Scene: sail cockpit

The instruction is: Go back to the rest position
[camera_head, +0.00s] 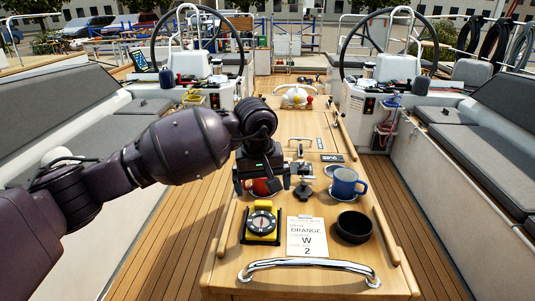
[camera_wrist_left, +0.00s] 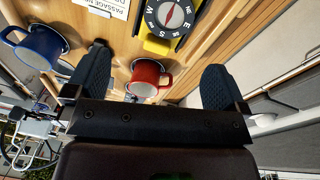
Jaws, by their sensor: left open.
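My left gripper (camera_head: 276,190) is above the wooden cockpit table (camera_head: 220,262); its arm comes in from the left. In the left wrist view its two fingers (camera_wrist_left: 157,88) are wide apart, with nothing held between them. A red mug (camera_wrist_left: 147,77) stands on the table and appears between the fingers in that view, apart from them. In the head view the red mug (camera_head: 264,187) is mostly hidden behind the gripper. My right gripper does not show in either view.
A blue mug (camera_head: 346,184), a black bowl (camera_head: 354,227), a printed card (camera_head: 307,237) and a yellow compass (camera_head: 262,222) are on the table. A metal rail (camera_head: 308,265) runs along its near edge. Steering wheels (camera_head: 388,40) stand behind. Benches flank both sides.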

